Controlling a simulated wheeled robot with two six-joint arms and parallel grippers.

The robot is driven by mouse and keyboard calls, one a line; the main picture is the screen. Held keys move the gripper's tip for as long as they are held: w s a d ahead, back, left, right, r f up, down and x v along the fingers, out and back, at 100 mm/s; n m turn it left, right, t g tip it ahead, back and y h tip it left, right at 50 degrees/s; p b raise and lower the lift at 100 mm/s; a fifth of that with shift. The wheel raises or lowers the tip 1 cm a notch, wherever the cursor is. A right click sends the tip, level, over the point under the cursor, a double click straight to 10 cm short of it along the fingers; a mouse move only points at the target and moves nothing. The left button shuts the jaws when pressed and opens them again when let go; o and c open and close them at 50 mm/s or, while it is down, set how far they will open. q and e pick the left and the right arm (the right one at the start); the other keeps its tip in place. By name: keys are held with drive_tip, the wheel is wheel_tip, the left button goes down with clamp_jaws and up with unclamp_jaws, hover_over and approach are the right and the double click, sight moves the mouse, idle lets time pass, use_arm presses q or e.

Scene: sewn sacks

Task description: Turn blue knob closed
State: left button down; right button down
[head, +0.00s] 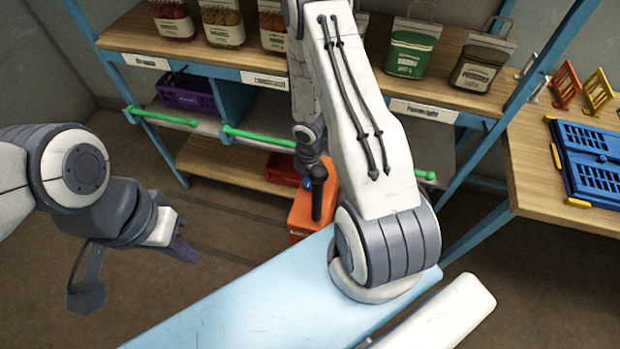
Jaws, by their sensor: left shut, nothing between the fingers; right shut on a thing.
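My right arm rises from the lower middle and folds down in front of the shelf. Its wrist shows partly beside the white link, but its fingertips are hidden, so what they hold cannot be seen. An orange thing (303,218) stands on the floor by that wrist, partly covered by my arm.
A wooden shelf (225,62) carries several labelled bags. Green rods (168,119) run along its lower front. A purple crate (188,97) and a red bin (281,171) sit lower. A table at right holds a blue crate (590,137). Open floor lies at left.

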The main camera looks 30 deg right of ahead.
sight(309, 181)
drive_tip(key=shift+a+m, duration=0.1)
drive_tip(key=shift+m, duration=0.3)
drive_tip(key=shift+c, duration=1.4)
unclamp_jaws()
drive_tip(key=shift+w, duration=0.1)
drive_tip(key=shift+r+p, duration=0.55)
drive_tip(key=shift+p, duration=0.05)
wheel_tip(309, 181, up, 9)
drive_tip(key=p, duration=0.9)
drive_tip(key=shift+r, duration=0.15)
